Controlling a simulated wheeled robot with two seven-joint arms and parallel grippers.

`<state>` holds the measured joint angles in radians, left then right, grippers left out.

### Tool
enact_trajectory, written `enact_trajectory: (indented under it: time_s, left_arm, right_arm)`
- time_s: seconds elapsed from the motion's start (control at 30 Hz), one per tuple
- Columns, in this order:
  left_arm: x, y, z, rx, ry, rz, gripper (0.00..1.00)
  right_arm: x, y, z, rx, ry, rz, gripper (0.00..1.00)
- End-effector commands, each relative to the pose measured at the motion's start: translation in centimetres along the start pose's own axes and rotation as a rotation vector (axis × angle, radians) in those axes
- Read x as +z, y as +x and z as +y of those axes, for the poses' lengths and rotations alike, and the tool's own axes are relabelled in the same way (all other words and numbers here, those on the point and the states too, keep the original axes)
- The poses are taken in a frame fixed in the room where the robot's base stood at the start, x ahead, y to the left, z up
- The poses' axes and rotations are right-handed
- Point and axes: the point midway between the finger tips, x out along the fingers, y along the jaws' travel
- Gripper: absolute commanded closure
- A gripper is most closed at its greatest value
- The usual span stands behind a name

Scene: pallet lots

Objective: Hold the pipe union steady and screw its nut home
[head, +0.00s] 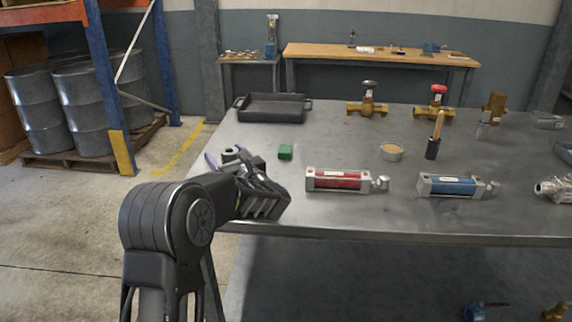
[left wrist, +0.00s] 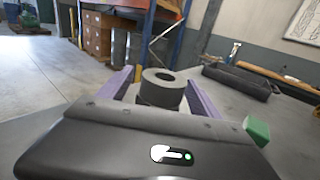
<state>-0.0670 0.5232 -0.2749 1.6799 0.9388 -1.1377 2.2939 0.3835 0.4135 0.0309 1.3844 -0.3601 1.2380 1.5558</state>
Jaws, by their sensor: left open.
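A grey round part with a hole in its top, apparently the pipe union (head: 231,153), stands near the left edge of the metal table. In the left wrist view the union (left wrist: 161,90) stands between the two purple fingers of my left gripper (left wrist: 160,95). In the head view my left gripper (head: 224,160) is open around it, its body hiding part of the union. I see a gap at the fingers and cannot tell whether either touches. The nut cannot be told apart from the body. My right gripper is not in view.
A green block (head: 285,152) lies just right of the union. A black tray (head: 272,108) is behind. Red (head: 337,180) and blue (head: 452,186) cylinders lie to the right, with brass valves (head: 367,107) farther back. A silver fitting (head: 553,188) is at far right.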

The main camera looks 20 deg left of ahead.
Motion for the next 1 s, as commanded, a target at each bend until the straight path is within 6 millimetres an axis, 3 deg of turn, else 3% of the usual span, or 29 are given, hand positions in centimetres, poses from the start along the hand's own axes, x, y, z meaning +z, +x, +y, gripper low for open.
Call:
enact_trajectory:
  time_s: [0.2,1.0]
  left_arm:
    - [0.01,-0.01,0.00,0.000,0.000,0.000,0.28]
    - [0.01,-0.02,0.00,0.000,0.000,0.000,0.93]
  right_arm:
    - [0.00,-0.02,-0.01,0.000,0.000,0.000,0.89]
    - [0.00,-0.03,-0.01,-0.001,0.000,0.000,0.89]
